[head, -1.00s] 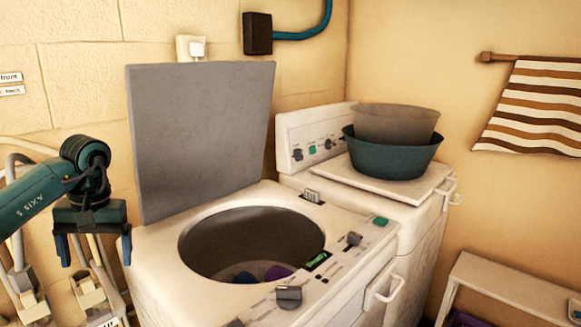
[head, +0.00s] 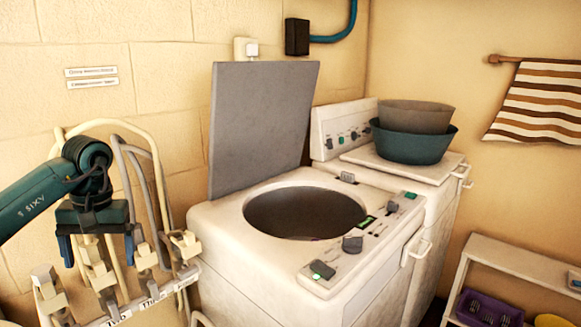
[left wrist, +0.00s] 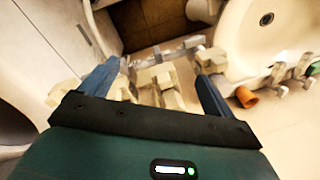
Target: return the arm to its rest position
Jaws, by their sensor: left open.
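My left gripper (head: 98,256) hangs at the left of the head view, fingers pointing down and spread apart with nothing between them. It is in front of the taps and hoses on the wall, left of the washer and apart from it. In the left wrist view the same gripper (left wrist: 158,72) shows two blue fingers set wide apart, with pale tap fittings (left wrist: 165,92) beyond them. My right gripper is in neither view.
A top-loading washer (head: 225,235) stands with its grey lid (head: 262,125) raised. A second machine (head: 425,215) behind it bears two stacked basins (head: 410,145). A bench (head: 530,260) is at the right. The wrist view shows a white basin (left wrist: 250,45) and an orange cup (left wrist: 246,97).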

